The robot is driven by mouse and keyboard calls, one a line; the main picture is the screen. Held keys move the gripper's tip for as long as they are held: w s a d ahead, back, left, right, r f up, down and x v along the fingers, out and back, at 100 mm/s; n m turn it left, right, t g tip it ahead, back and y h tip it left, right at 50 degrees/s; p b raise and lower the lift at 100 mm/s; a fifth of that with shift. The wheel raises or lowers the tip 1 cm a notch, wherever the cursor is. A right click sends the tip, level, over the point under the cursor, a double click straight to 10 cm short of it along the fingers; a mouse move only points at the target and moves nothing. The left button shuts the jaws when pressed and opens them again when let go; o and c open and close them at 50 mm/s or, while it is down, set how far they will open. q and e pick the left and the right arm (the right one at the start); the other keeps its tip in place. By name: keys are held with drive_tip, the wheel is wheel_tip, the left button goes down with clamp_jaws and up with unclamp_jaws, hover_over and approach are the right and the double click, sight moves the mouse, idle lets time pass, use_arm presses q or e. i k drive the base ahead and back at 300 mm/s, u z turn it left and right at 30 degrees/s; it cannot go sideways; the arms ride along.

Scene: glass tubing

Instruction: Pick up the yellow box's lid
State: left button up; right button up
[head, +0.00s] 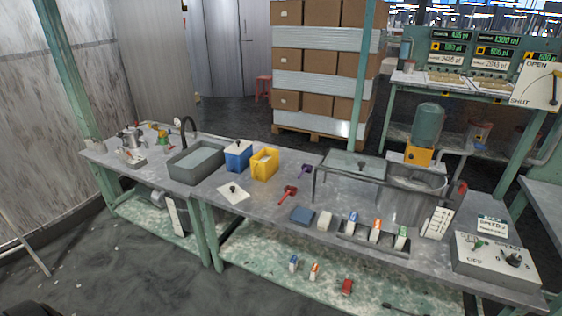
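The yellow box (264,164) stands upright on the grey workbench, right of the blue box (238,157). Its top looks open, with no lid on it. A flat whitish square lid (230,196) with a dark knob lies on the bench in front of the two boxes. The blue box has a similar white lid (238,145) with a dark knob on top. Neither of my grippers is in view.
A grey sink (196,164) with a black tap is left of the boxes. A glass-topped stand (354,164) and several small cartons are farther right. Bench around the loose lid is mostly clear.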

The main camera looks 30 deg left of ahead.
sight(233, 192)
drive_tip(key=u, duration=1.85)
drive_tip(key=k, duration=1.35)
drive_tip(key=u, duration=0.1)
drive_tip(key=i, duration=0.4)
drive_tip(key=z, duration=0.9)
drive_tip(key=i, duration=1.35)
drive_tip(key=u, duration=0.7)
